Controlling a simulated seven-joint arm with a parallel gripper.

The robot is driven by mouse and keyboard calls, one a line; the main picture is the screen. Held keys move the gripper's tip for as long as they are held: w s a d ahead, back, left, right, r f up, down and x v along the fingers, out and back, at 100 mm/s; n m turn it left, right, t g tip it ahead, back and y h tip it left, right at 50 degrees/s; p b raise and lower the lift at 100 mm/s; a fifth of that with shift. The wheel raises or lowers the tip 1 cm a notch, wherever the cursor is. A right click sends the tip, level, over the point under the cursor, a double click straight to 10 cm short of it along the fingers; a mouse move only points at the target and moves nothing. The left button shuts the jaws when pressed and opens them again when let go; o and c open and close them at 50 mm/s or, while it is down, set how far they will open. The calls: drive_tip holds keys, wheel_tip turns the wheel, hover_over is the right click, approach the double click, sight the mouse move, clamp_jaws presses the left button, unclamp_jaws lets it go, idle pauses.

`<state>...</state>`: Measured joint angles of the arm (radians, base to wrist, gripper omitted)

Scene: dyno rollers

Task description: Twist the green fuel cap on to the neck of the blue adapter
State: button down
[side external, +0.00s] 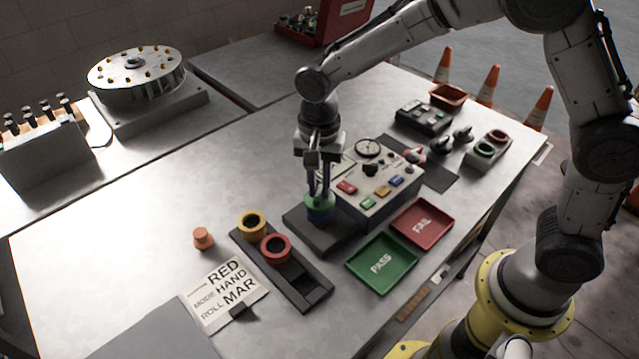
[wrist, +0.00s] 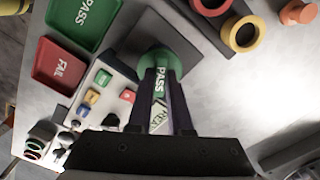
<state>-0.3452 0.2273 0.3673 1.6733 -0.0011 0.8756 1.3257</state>
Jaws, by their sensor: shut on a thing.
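The green fuel cap (side external: 315,203) is between the fingertips of my gripper (side external: 319,193), which points straight down and is shut on it. The blue adapter (side external: 322,217) shows as a thin blue band right below the cap, over a dark base plate (side external: 345,238). The cap looks seated on or just touching the adapter; how far it is threaded cannot be told. In the wrist view the green cap (wrist: 158,57) sits between my fingertips (wrist: 167,76) and covers the adapter's neck.
A test box with coloured buttons (side external: 372,185) stands close behind the adapter. Green PASS (side external: 362,277) and red FAIL (side external: 440,231) trays lie to the right. A dark rack (side external: 318,297) with yellow (side external: 243,223) and red (side external: 266,252) rings is in front. An orange plug (side external: 203,238) stands left.

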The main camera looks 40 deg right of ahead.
drive_tip(key=shift+f, duration=0.25)
drive_tip(key=shift+m, duration=0.7)
drive_tip(key=m, duration=0.5)
drive_tip(key=shift+f, duration=0.1)
drive_tip(key=m, duration=0.6)
drive_tip(key=c, duration=0.8)
unclamp_jaws()
drive_tip(key=shift+o, duration=0.2)
